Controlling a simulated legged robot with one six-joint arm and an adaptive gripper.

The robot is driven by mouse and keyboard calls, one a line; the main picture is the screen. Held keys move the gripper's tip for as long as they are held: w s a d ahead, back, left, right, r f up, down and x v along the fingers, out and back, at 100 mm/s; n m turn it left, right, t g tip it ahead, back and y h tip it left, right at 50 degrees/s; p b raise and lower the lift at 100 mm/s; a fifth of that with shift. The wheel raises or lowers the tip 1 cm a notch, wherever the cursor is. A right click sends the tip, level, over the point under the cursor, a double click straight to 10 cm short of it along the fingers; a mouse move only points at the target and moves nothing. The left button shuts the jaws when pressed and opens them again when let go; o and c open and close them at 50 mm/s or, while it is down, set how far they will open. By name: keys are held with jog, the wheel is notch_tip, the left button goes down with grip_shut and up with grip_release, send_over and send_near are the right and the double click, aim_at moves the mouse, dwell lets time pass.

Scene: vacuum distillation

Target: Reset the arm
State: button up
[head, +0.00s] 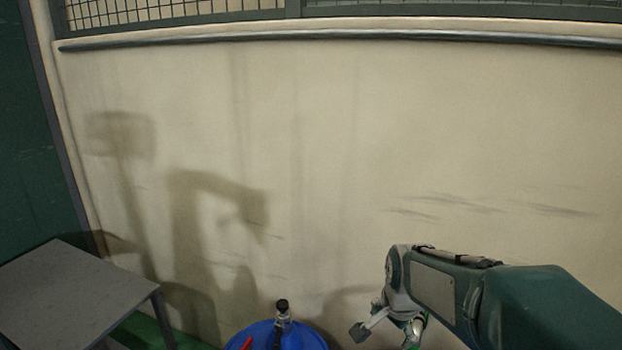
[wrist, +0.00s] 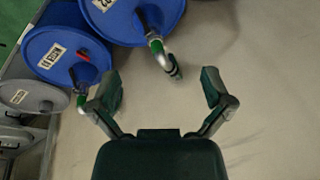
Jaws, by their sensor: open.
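My gripper (head: 388,332) shows at the lower right of the head view, at the end of my green and grey arm, in front of the wall. In the wrist view my gripper (wrist: 163,92) has its two fingers spread wide apart. Nothing is between the fingertips. A blue drum (wrist: 130,18) with a pipe fitting (wrist: 158,52) lies beyond the fingers at the top. The fitting hangs near the gap and is not gripped.
In the wrist view, another blue drum (wrist: 50,45) with a red part and a grey drum (wrist: 30,97) are at left. In the head view, a blue drum top (head: 262,338) is at bottom centre and a grey table (head: 70,290) at lower left. A beige wall (head: 300,150) stands behind.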

jog(key=s+r+n+t, duration=0.1)
jog(key=s+r+n, duration=0.2)
jog(key=s, duration=0.6)
jog(key=s+r+n+t, duration=0.1)
jog(key=s+r+n, duration=0.3)
jog(key=s+n, duration=0.3)
jog(key=s, duration=0.3)
jog(key=shift+n+t, duration=0.3)
jog(key=shift+d, duration=0.1)
